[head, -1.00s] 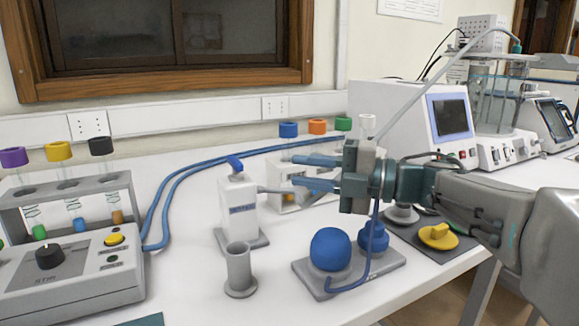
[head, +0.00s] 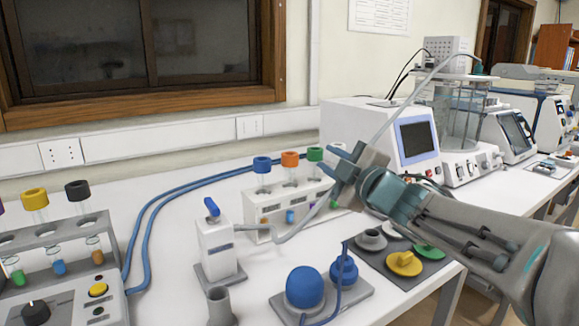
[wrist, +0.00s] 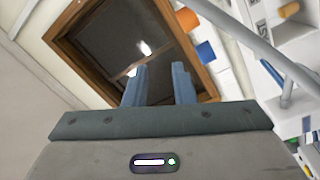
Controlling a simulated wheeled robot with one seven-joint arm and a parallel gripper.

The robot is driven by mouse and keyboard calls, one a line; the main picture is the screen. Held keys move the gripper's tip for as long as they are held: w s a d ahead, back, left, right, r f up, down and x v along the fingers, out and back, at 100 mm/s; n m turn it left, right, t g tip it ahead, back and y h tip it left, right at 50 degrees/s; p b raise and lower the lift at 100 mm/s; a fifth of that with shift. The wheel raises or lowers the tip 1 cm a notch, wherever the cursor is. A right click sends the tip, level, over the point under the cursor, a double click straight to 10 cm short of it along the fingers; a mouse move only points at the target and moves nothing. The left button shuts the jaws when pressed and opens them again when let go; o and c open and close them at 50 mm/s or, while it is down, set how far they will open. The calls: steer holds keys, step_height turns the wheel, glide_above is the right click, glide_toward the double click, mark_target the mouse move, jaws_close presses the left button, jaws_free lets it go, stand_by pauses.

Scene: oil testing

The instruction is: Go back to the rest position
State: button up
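My gripper (head: 334,162) is raised over the back of the bench in the head view, its blue fingers tilted up and to the left. It is in front of the white rack with blue, orange and green capped tubes (head: 262,206) and covers part of its right end. In the wrist view my gripper (wrist: 159,82) shows two blue fingers apart with nothing between them. They point toward the dark window (wrist: 120,50).
A white bottle with a blue top (head: 215,245), a grey cylinder (head: 220,306) and blue round knobs (head: 304,287) stand below my gripper. A white machine with a screen (head: 350,130) stands behind. A control box (head: 60,305) is at left.

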steer(key=s+d+f+m+g+h+p, duration=0.45)
steer(key=d+m+h+p, duration=0.45)
steer(key=m, duration=0.3)
steer(key=s+a+f+m+g+p, duration=0.1)
steer(key=s+f+m+g+p, duration=0.2)
steer(key=s, duration=0.6)
steer(key=s+a+f+m+g+p, duration=0.1)
steer(key=s+f+m+g+p, duration=0.2)
steer(key=s+g, duration=0.3)
steer(key=s+f, duration=0.1)
steer(key=s, duration=0.3)
steer(key=shift+s+a, duration=0.2)
steer(key=shift+s, duration=0.05)
